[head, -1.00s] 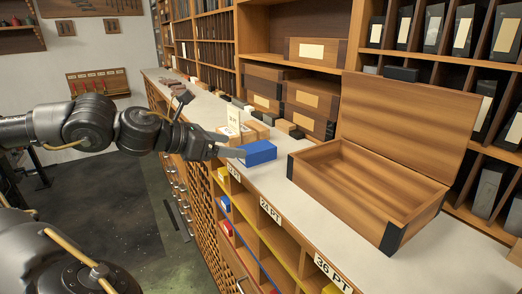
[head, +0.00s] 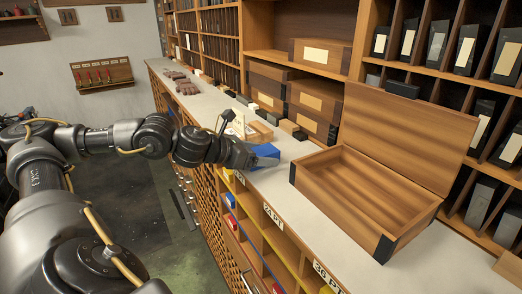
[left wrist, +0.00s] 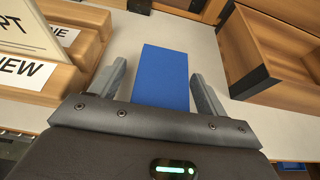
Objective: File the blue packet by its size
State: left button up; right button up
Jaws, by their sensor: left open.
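The blue packet (head: 264,152) lies on the pale counter, left of the open wooden box. In the left wrist view the blue packet (left wrist: 162,78) sits between the two fingers of my left gripper (left wrist: 160,85). The fingers are apart, with a gap on each side of the packet. In the head view my left gripper (head: 256,160) covers part of the packet. Below the counter edge are compartments labelled 24 PT (head: 273,216) and 36 PT (head: 327,275); another label is hidden behind my gripper. My right gripper is not in view.
The open wooden box (head: 343,203) with raised lid stands right of the packet. Small wooden blocks and a sign (head: 238,124) stand just behind. The compartments hold some coloured packets, among them a red one (head: 231,221). Shelves with dark boxes line the back.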

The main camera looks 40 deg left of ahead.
pick_arm(q)
jog(key=shift+d, duration=0.15)
jog(key=shift+w, duration=0.15)
grip_shut()
jog(key=shift+r, duration=0.1)
jog(key=shift+r, duration=0.1)
jog(key=shift+r, duration=0.55)
jog(key=s+r+b, duration=0.6)
jog(key=s+r, duration=0.5)
jog(key=s, duration=0.3)
jog(key=shift+a+r+b, duration=0.3)
jog(key=shift+a+b, duration=0.05)
jog(key=shift+a, duration=0.05)
jog(key=shift+s, duration=0.1)
